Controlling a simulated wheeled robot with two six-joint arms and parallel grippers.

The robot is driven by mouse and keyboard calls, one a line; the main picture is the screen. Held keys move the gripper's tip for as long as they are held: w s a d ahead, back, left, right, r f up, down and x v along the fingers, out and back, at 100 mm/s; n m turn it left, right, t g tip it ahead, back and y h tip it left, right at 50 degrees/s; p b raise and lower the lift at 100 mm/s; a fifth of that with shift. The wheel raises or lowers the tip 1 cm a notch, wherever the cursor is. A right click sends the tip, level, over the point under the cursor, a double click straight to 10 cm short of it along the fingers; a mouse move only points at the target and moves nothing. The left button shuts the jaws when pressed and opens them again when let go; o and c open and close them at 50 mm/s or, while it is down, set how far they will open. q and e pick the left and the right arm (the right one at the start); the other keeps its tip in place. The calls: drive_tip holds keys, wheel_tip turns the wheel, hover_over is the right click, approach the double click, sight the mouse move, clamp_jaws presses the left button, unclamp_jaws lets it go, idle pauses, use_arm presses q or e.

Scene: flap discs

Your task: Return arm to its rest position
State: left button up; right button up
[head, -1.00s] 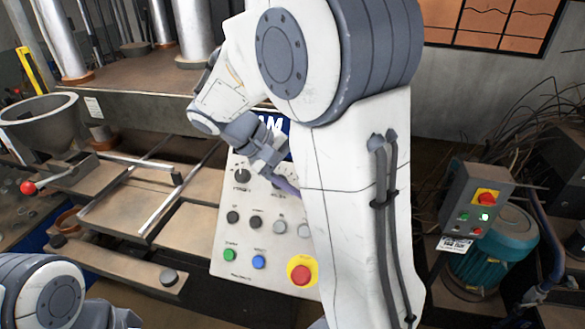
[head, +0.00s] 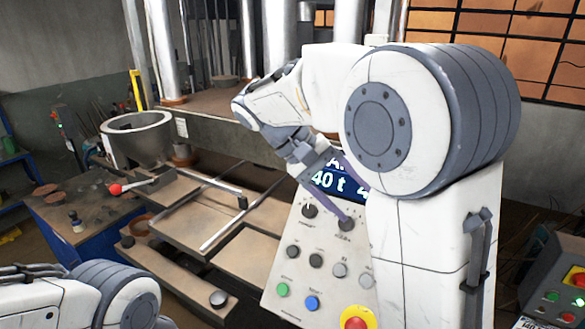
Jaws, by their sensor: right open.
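My right arm fills the right half of the head view, bent at a large white and grey joint. Its forearm reaches left and its wrist turns down toward the slanted control panel (head: 328,262). My right gripper (head: 356,206) is open, its thin fingers in front of the panel's lit display (head: 327,180), near the upper right knob (head: 346,225). I cannot tell whether a finger touches the knob. Nothing shows between the fingers. Part of my left arm lies at the lower left; its gripper is out of view.
The panel carries several buttons and a red emergency stop (head: 354,318). A press bed with metal rails (head: 243,222) lies to the left, with a grey hopper (head: 138,138) and a red-knobbed lever (head: 115,189). Another control box (head: 555,290) stands at the far right.

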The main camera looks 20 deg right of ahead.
drive_tip(key=s+a+f+n+t+y+b, duration=0.2)
drive_tip(key=s+a+f+n+y, duration=0.2)
drive_tip(key=s+a+f, duration=0.4)
drive_tip(key=s+a+f+n+t+y+b, duration=0.2)
drive_tip(key=s+a+f, duration=0.6)
drive_tip(key=a+f, duration=0.4)
drive_tip(key=a+n+y+b, duration=0.1)
drive_tip(key=n+y, duration=0.1)
drive_tip(key=n, duration=0.1)
drive_tip(key=shift+a+f+n+y, duration=0.25)
drive_tip(key=shift+a+n+y, duration=0.05)
drive_tip(key=shift+n+y, duration=0.1)
